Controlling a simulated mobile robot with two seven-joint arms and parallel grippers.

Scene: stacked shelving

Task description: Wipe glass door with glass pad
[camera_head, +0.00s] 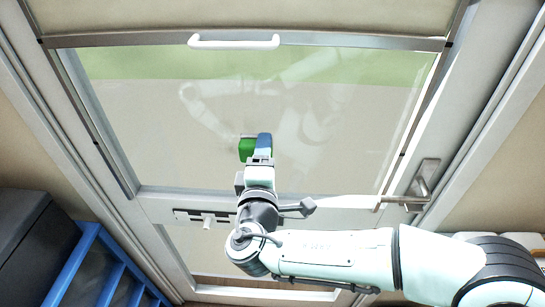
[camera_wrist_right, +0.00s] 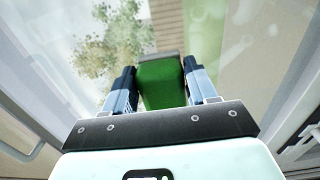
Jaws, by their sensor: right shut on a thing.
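The glass door (camera_head: 340,120) fills the middle of the head view, with a grey frame around its pane. The green glass pad (camera_head: 246,149) is at the lower middle of the pane. My right gripper (camera_head: 259,158) is shut on the pad. In the right wrist view the green pad (camera_wrist_right: 162,84) sits between the two dark fingers of my right gripper (camera_wrist_right: 160,90). The pad is at or very near the glass; I cannot tell if it touches. My left gripper is not in view.
A white handle bar (camera_head: 234,42) crosses the top of the door. A metal lever handle (camera_head: 418,187) is on the door's right side. A blue rack (camera_head: 90,265) and a dark box (camera_head: 35,240) stand at the lower left. The pane around the pad is clear.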

